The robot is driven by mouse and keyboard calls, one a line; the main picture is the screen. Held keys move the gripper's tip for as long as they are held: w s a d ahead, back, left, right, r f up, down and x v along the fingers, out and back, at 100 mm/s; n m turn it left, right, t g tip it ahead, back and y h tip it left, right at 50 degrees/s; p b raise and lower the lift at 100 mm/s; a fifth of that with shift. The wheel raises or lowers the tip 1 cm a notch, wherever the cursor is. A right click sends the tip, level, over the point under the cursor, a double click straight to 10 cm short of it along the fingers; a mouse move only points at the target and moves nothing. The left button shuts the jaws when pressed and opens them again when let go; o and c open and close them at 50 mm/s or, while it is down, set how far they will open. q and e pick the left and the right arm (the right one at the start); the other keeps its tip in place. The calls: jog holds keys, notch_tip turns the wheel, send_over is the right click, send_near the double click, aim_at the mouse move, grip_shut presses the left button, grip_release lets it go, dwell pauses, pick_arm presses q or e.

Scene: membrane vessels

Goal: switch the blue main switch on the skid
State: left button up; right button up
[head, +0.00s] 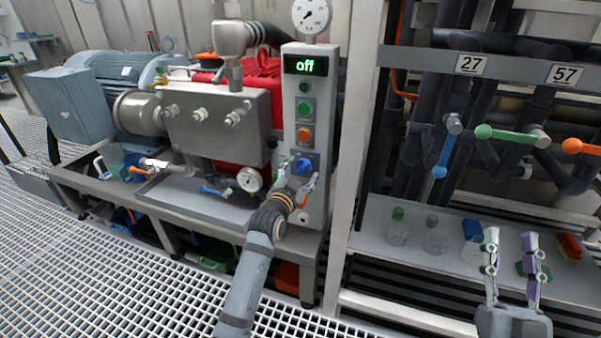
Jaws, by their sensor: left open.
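The blue main switch (302,168) is a round knob low on the grey control panel (319,205) of the skid. The panel's display (305,65) reads "off" in green. My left gripper (297,185) is open in front of the panel, its fingers close to the blue switch at its lower side. I cannot tell whether they touch it. Part of the switch's lower edge is hidden by the gripper. My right gripper (511,250) is at the lower right, open and apart from the switch, with its fingers pointing up in front of the shelf.
Green (304,109) and orange (305,133) buttons sit above the switch, and a gauge (311,14) tops the panel. A post (352,150) stands right of it. Bottles (397,230) and small blocks stand on the right shelf (375,240), below pipes with coloured valve levers (443,155).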

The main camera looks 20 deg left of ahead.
pick_arm(q)
jog(key=shift+c, duration=0.2)
jog(key=c, duration=1.1)
